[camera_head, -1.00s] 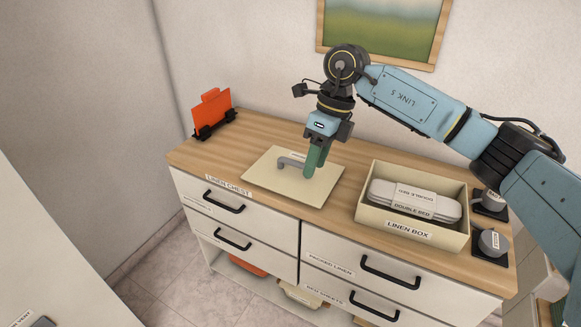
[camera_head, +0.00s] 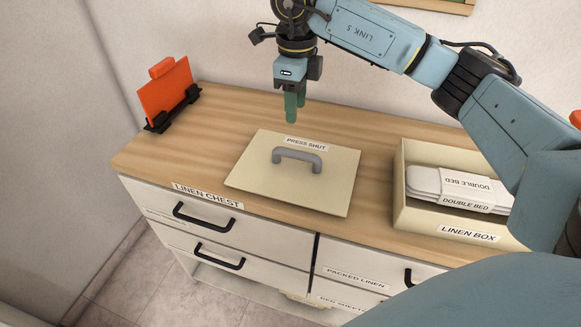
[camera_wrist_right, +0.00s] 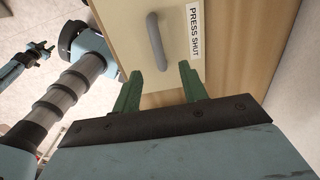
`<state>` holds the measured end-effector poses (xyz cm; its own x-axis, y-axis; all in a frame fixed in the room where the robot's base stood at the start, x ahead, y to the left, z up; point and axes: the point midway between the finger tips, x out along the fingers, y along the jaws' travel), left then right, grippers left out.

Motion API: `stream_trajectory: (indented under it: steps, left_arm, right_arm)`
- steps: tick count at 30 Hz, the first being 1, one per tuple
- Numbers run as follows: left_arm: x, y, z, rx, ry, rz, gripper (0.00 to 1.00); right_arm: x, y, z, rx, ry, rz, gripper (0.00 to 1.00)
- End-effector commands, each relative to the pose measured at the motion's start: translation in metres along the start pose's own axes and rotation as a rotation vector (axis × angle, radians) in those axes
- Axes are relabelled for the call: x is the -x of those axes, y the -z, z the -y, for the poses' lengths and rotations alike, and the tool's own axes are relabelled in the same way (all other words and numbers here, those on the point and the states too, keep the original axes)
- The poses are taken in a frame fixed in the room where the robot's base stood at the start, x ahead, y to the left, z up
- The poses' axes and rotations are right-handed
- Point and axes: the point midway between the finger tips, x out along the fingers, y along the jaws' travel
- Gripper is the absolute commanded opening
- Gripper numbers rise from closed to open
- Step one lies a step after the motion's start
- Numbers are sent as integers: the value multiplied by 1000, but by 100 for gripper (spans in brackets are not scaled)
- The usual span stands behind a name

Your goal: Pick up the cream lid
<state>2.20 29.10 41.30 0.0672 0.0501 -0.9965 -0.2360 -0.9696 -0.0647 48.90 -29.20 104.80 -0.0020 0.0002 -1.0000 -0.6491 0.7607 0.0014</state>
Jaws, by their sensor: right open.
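The cream lid (camera_head: 270,180) lies flat on the wooden top of the linen chest. It has a grey bar handle (camera_head: 297,156) and a "PRESS SHUT" label (camera_head: 306,144) along its far edge. My right gripper (camera_head: 293,108) is above and behind the lid's far edge, clear of the handle, with its green fingers pointing down. In the right wrist view the lid (camera_wrist_right: 130,28) and its handle (camera_wrist_right: 156,40) lie beyond the open, empty fingers (camera_wrist_right: 158,88). My left gripper is not in the head view.
An open cream linen box (camera_head: 402,200) with a packed "DOUBLE BED" bundle (camera_head: 455,187) stands right of the lid. An orange panel in a black holder (camera_head: 168,92) stands at the back left. Bare wood (camera_head: 215,115) lies between the panel and the lid.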

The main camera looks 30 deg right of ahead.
Motion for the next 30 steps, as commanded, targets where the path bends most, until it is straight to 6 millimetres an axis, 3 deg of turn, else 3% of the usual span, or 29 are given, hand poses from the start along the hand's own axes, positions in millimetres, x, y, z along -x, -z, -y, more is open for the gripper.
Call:
stream_trajectory:
  steps: [9, 19, 27, 30]
  left_arm:
    - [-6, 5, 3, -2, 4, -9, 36]
    - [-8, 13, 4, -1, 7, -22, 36]
    - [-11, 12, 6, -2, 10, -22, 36]
    - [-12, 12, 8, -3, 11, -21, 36]
  right_arm:
    - [-59, 1, -1, 1, -2, -3, 43]
    - [-82, 2, -1, 0, -1, -2, 43]
    - [-121, 4, -5, 0, -2, -3, 43]
    - [-127, 4, -5, 0, -1, -1, 43]
